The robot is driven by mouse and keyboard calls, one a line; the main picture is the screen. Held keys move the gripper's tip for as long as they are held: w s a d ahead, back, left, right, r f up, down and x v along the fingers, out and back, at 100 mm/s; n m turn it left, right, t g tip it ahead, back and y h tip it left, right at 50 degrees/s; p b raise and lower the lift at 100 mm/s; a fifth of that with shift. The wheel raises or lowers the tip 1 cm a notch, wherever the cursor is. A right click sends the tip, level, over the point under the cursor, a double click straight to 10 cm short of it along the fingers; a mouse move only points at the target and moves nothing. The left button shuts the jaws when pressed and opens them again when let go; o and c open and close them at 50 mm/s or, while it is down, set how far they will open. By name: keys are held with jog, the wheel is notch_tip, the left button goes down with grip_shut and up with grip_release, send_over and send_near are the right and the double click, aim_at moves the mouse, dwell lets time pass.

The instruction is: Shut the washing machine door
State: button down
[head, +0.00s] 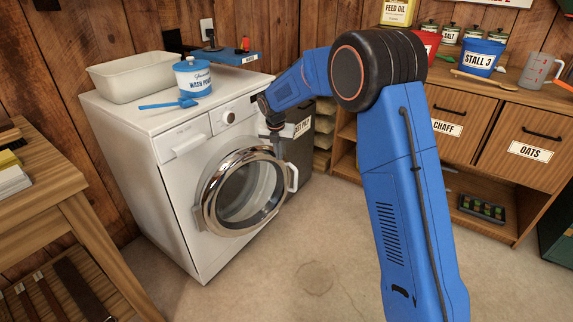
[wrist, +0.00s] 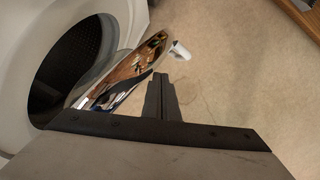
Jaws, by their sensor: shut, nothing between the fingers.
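The white washing machine (head: 182,205) stands against the wooden wall. Its round chrome-rimmed door (head: 207,192) is open, swung out from the front, with a white handle (head: 293,176) on its right side. In the wrist view the dark drum opening (wrist: 62,75) shows at left, and the door (wrist: 128,72) stands out from it nearly edge-on, with the handle (wrist: 181,50) at its far end. My gripper (head: 275,128) is above the door near the machine's front right. Its shut, empty fingers (wrist: 160,80) appear close beside the door; contact cannot be told.
A cream basin (head: 135,78), a wash powder tub (head: 192,76) and a blue scoop (head: 170,104) are on the machine. A dark bin (head: 299,150) stands at its right. A wooden bench (head: 60,205) is at left, and a cabinet (head: 480,140) at right. The floor in front is clear.

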aim_at(271, 147)
jog(key=shift+w+a, duration=0.5)
jog(key=shift+w, duration=0.35)
jog(key=shift+w+a, duration=0.5)
jog(key=shift+w, duration=0.3)
jog(key=shift+w+a, duration=0.5)
jog(key=shift+w, duration=0.35)
jog(key=shift+s, duration=0.1)
